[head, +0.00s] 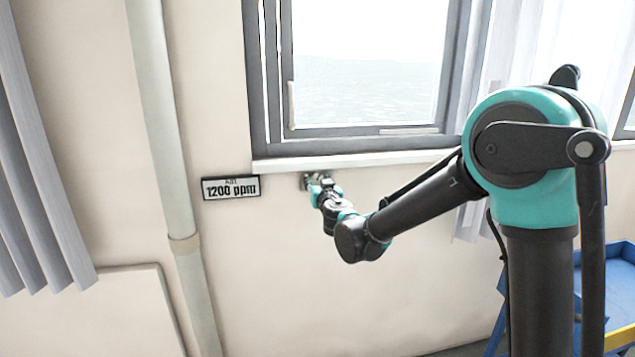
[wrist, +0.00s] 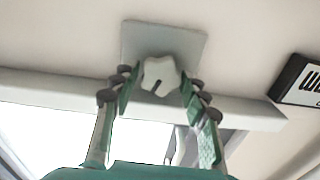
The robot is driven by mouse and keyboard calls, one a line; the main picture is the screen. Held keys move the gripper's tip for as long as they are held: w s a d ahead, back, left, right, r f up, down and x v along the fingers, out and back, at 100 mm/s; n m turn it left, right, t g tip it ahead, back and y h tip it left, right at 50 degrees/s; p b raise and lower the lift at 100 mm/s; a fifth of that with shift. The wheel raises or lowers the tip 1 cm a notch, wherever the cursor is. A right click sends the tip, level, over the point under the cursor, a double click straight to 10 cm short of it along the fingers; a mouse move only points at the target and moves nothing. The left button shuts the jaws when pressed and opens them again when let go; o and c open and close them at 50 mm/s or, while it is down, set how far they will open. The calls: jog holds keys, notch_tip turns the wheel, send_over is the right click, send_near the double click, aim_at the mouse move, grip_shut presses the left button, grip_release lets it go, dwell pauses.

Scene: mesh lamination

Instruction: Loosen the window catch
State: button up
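A white lobed knob (wrist: 160,76) with a dark slot sits on a square grey plate (wrist: 186,44) on the wall. The plate (head: 305,181) shows in the head view just under the window sill, partly hidden by my gripper. My gripper (wrist: 157,92) is open, with one green-padded finger on each side of the knob. A gap shows between the left finger and the knob; the right finger is closer, and I cannot tell if it touches. In the head view my gripper (head: 318,187) is small and points at the plate. The window (head: 365,127) has a pale upright handle (head: 291,105) on its left frame.
The white sill (head: 350,160) juts out just above the plate. A sign reading 1200 ppm (head: 231,187) hangs left of it. A vertical pipe (head: 160,110) and grey curtains (head: 35,190) are farther left. A blue cart (head: 610,290) stands at lower right.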

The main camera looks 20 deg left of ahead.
jog(key=c, duration=0.7)
jog(key=shift+n, duration=2.3)
jog(key=o, duration=1.1)
jog(key=shift+o, duration=0.2)
jog(key=v, duration=1.2)
